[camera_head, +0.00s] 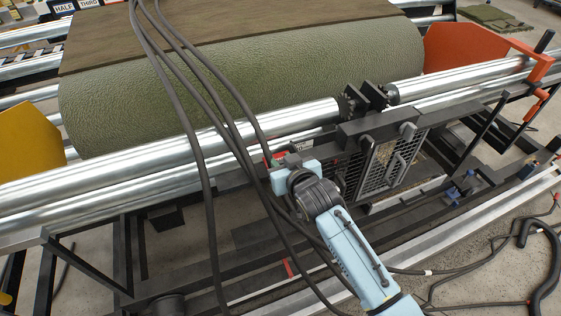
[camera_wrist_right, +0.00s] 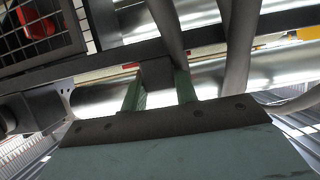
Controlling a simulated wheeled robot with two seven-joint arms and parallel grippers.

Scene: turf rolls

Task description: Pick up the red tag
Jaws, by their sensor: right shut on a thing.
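My right gripper (camera_head: 283,163) reaches up to the black frame under the front steel roller, left of the mesh-covered box. A small part of the red tag (camera_head: 277,155) shows right at its fingertips, mostly hidden by the gripper. In the right wrist view the two green fingers (camera_wrist_right: 160,88) stand either side of a dark block, and a thin red strip of the tag (camera_wrist_right: 130,66) shows at the left fingertip. The gripper is shut on the tag; the exact contact is hard to see. My left gripper is not in view.
Black cables (camera_head: 205,150) hang down close to my right gripper. A large turf roll (camera_head: 240,85) lies behind the front roller (camera_head: 150,160). The mesh-covered box (camera_head: 385,165) stands to the right. An orange plate (camera_head: 460,48) and yellow plate (camera_head: 28,140) flank the roll.

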